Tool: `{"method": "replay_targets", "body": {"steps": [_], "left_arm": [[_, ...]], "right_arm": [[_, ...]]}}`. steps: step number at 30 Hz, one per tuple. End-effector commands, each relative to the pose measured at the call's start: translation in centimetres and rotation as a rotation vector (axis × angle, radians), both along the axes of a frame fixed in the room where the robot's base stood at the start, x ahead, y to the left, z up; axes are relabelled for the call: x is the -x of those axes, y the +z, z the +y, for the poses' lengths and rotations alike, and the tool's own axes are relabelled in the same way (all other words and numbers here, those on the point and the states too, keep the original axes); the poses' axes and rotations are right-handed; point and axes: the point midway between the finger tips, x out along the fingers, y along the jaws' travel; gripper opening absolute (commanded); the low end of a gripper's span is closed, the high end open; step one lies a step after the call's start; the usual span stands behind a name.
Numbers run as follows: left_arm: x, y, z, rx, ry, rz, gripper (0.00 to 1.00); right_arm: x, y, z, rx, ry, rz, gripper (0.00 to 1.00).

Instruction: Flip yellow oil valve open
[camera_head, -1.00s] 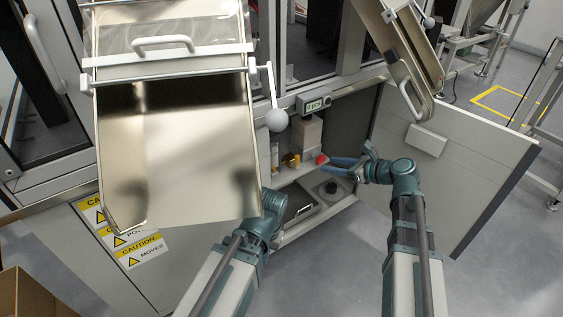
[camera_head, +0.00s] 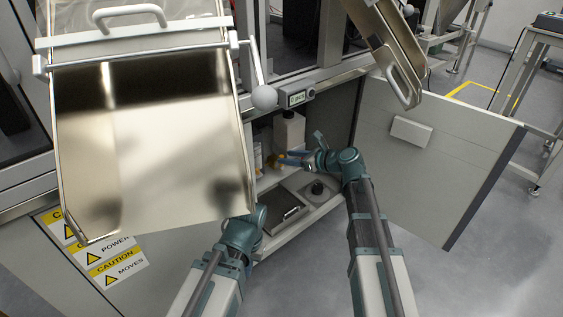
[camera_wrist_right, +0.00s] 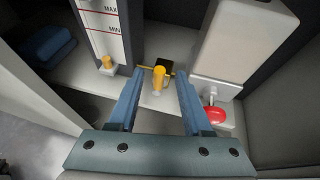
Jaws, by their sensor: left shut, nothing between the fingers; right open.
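The yellow oil valve (camera_wrist_right: 159,79) shows in the right wrist view as a yellow handle on a dark block, on the cabinet shelf. In the head view a bit of yellow (camera_head: 276,158) shows beside my right fingers. My right gripper (camera_wrist_right: 160,75) is open, with one blue finger on each side of the valve handle. I see gaps between the handle and both fingers, and cannot tell how near they are in depth. In the head view my right gripper (camera_head: 288,158) reaches into the cabinet. My left wrist shows below the metal chute; its fingers are hidden there.
A level gauge (camera_wrist_right: 101,30) marked MAX and MIN stands left of the valve. A white container (camera_wrist_right: 232,45) and a red knob (camera_wrist_right: 215,114) are close on its right. The metal chute (camera_head: 150,140) hangs over the left side. The cabinet door (camera_head: 435,160) stands open on the right.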

Motion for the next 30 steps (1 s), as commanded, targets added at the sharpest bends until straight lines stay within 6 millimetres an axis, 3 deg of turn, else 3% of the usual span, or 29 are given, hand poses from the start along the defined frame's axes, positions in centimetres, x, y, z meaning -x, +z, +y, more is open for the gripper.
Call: {"method": "replay_targets", "body": {"steps": [7, 20, 28, 30], "left_arm": [[0.0, -1.3, 0.0, 0.000, 0.000, 0.000, 0.00], [0.0, -1.4, 0.0, 0.000, 0.000, 0.000, 0.00], [0.0, -1.4, 0.0, 0.000, 0.000, 0.000, 0.00], [0.0, -1.4, 0.0, 0.000, 0.000, 0.000, 0.00]], "right_arm": [[-2.0, -1.3, 2.1, 0.000, 0.001, 0.000, 0.49], [-2.3, -1.4, 2.6, 0.000, 0.000, 0.000, 0.49], [-2.3, -1.4, 2.6, 0.000, 0.000, 0.000, 0.03], [-2.3, -1.4, 2.6, 0.000, 0.000, 0.000, 0.00]]}}
